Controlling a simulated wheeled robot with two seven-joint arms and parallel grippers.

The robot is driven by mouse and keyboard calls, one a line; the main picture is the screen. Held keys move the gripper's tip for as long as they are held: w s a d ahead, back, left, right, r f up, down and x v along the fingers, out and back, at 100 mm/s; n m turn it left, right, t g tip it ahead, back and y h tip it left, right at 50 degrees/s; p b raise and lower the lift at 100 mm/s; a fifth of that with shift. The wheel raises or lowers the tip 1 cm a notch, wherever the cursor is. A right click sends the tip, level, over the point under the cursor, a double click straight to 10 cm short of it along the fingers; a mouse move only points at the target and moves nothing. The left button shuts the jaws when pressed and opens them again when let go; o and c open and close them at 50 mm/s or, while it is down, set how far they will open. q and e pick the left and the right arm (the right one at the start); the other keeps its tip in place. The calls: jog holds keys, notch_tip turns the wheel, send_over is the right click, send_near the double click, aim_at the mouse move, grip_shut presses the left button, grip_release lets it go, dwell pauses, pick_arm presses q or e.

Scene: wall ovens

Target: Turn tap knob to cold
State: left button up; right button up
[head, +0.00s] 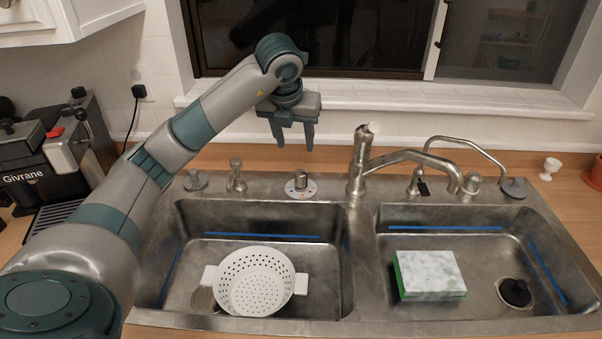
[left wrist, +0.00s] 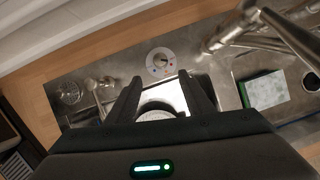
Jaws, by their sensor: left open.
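The tap knob (head: 300,182) is a small metal knob on a round white dial plate with coloured marks, on the back ledge of the sink between the left basin and the faucet. It also shows in the left wrist view (left wrist: 160,60), just beyond my fingertips. The metal faucet (head: 358,165) stands to its right, its spout over the right basin. My left gripper (head: 293,146) is open and empty, pointing down above and slightly behind the knob, apart from it. It shows in the left wrist view (left wrist: 165,82) too. My right gripper is not in view.
A white colander (head: 256,283) sits in the left basin and a green and white sponge (head: 429,274) in the right. A small metal fixture (head: 236,177) stands left of the knob. A coffee machine (head: 62,150) is at far left. The window sill (head: 440,100) runs behind.

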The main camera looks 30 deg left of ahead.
aim_at(301, 172)
pick_arm(q)
jog(key=p+x, duration=0.4)
jog(key=x, duration=1.2)
jog(key=shift+w+f, duration=0.1)
jog(key=shift+f, duration=0.05)
jog(key=c, duration=1)
